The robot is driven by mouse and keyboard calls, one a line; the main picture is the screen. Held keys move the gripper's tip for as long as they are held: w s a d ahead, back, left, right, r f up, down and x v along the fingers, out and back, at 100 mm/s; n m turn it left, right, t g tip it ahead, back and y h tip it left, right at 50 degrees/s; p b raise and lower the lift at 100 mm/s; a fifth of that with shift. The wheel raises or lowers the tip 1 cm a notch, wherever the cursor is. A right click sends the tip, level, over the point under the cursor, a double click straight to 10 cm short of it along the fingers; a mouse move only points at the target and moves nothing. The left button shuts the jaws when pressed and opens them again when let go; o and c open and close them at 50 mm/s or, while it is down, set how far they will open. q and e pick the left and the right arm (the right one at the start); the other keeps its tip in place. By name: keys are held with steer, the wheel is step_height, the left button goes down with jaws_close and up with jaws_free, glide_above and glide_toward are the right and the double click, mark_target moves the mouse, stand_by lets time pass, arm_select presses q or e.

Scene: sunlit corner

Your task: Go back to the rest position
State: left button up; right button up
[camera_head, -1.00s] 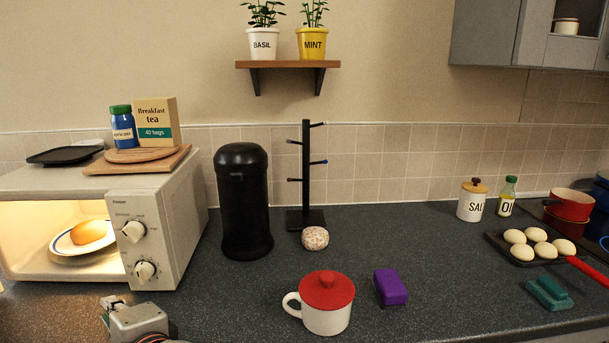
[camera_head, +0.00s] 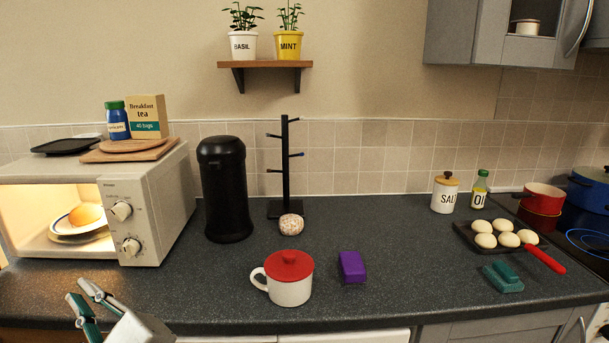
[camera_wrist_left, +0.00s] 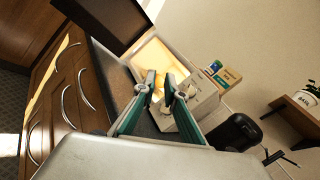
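My left gripper (camera_head: 79,291) is at the lower left of the head view, in front of the counter's front edge and below the microwave (camera_head: 150,210). Its two green-padded fingers stand apart with nothing between them. In the left wrist view the same fingers (camera_wrist_left: 159,80) are spread and empty, pointing towards the microwave's lit opening (camera_wrist_left: 158,62). The microwave is open, with a bread roll (camera_head: 86,214) on a plate (camera_head: 68,225) inside.
On the counter (camera_head: 210,290) stand a red-lidded mug (camera_head: 290,290), a purple sponge (camera_head: 352,267), a black canister (camera_head: 226,190) and a mug tree (camera_head: 286,165). Wooden cabinet fronts (camera_wrist_left: 60,100) show in the left wrist view.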

arm_select(q)
steer(key=w+d+r+m+t+h, duration=0.15)
steer(key=d+m+t, duration=0.4)
steer(key=m, duration=0.55)
steer(key=d+f+m+t+h, duration=0.1)
steer(key=d+m+t+h, duration=0.25)
steer(key=m+t, duration=0.55)
steer(key=w+d+f+m+g+h, duration=0.1)
steer(key=d+f+m+h, duration=0.5)
steer(key=m, duration=0.6)
steer(key=w+d+f+m+g+h, duration=0.1)
steer(key=d+f+m+h, duration=0.3)
steer(key=f+m+h, duration=0.5)
steer(key=s+d+f+m+g+h, duration=0.1)
steer(key=s+f+m+g, duration=0.15)
steer(key=f+m, duration=0.4)
steer(key=s+d+f+m+g+h, duration=0.1)
steer(key=s+d+f+m+g, duration=0.1)
steer(key=f+m+g, duration=0.35)
steer(key=s+a+f+m+g+y, duration=0.1)
steer(key=s+a+f+m+g, duration=0.1)
steer(key=f, duration=0.7)
steer(key=s+a+f+m+g+y, duration=0.1)
steer(key=s+a+f+m+g, duration=0.1)
steer(key=s+f+m, duration=0.3)
step_height(320, 180, down, 4)
steer(key=shift+s+a, duration=0.25)
steer(key=shift+s, duration=0.9)
